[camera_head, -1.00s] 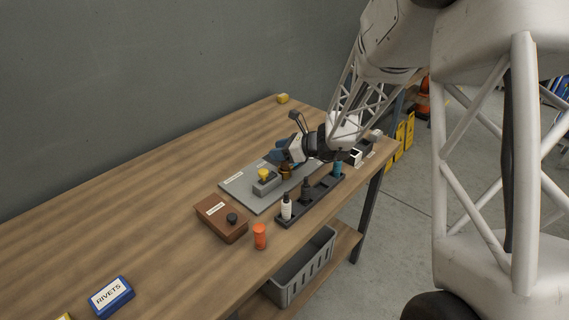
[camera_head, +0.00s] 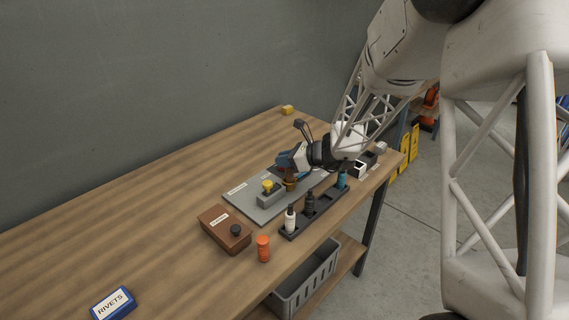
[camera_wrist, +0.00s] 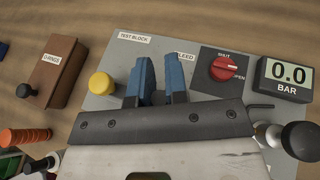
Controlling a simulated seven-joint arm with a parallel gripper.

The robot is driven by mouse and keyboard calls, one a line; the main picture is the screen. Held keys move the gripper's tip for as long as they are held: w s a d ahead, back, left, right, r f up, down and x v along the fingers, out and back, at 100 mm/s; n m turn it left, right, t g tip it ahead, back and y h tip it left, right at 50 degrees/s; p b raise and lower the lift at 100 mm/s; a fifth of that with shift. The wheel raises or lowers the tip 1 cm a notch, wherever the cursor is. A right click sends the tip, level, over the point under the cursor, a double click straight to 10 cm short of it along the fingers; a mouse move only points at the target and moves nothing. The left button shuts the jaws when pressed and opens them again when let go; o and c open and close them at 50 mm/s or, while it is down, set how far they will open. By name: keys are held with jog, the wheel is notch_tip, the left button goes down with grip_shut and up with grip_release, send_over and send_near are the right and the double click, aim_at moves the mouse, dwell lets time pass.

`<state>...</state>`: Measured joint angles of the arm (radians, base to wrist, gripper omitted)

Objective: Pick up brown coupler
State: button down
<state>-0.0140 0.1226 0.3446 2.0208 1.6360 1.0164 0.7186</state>
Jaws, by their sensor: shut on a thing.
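The brown coupler (camera_head: 290,184) shows in the head view as a small brown piece just under my gripper, over the grey test block board (camera_head: 248,209). My gripper (camera_head: 286,169) is low over that board with its blue fingers shut on the coupler. In the wrist view my gripper (camera_wrist: 158,77) shows two blue fingers with a small gap between them. The coupler is hidden there by the gripper. I cannot tell whether it is lifted clear of the board.
A grey block with a yellow knob (camera_head: 267,185) stands close left of my gripper. A dark rack (camera_head: 323,205) holds white, black and blue couplers in front. A brown O-rings box (camera_head: 222,231) and an orange piece (camera_head: 263,249) stand nearer.

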notch_tip(320, 180, up, 9)
dwell(0.5)
